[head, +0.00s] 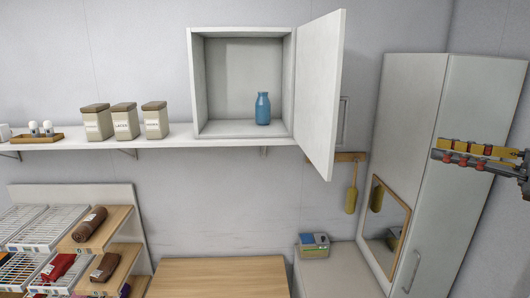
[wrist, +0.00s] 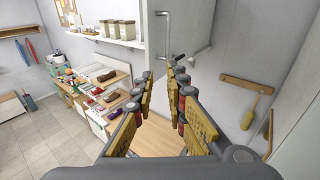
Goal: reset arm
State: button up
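My gripper (head: 478,155) reaches in from the right edge of the head view, in front of the tall grey cabinet and to the right of the open wall cabinet. In the wrist view my gripper (wrist: 161,85) shows two yellow-padded fingers with a clear gap between them and nothing held. A blue bottle (head: 263,108) stands upright inside the white wall cabinet (head: 191,85). The cabinet door (head: 326,95) is swung open to the right. My gripper is apart from the door and the bottle.
Several canisters (head: 125,121) stand on the wall shelf (head: 90,141). A rack with rolled towels (head: 90,224) is at lower left. A wooden top (head: 220,277) is clear. A small box (head: 313,245), a hanging brush (head: 351,195) and a tall cabinet (head: 465,110) are on the right.

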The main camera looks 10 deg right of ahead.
jog(key=a+f+n+g+h+b, duration=0.1)
jog(key=a+f+n+g+b, duration=0.15)
jog(key=a+f, duration=0.5)
jog(key=a+f+n+g+b, duration=0.25)
jog(key=a+f+n, duration=0.2)
jog(key=f, duration=0.65)
jog(key=a+f+n+g+h+b, duration=0.1)
jog(key=a+f+n+g+b, duration=0.15)
jog(key=a+f, duration=0.55)
jog(key=s+a+f+n+h+b, duration=0.1)
jog(key=s+f+n+h+b, duration=0.1)
jog(key=f+n, duration=0.4)
jog(key=s+a+f+n+g+h+b, duration=0.1)
jog(key=s+f+n+h+b, duration=0.1)
jog(key=s+f+n+b, duration=0.2)
jog(key=s+a+f+n+g+h+b, duration=0.1)
jog(key=s+f+n+b, duration=0.3)
jog(key=f+n, duration=0.6)
notch_tip(320, 180, down, 8)
jog(key=shift+a+h+b, duration=0.4)
jog(key=shift+h+b, duration=0.1)
jog(key=shift+h, duration=0.2)
jog(key=shift+a, duration=0.1)
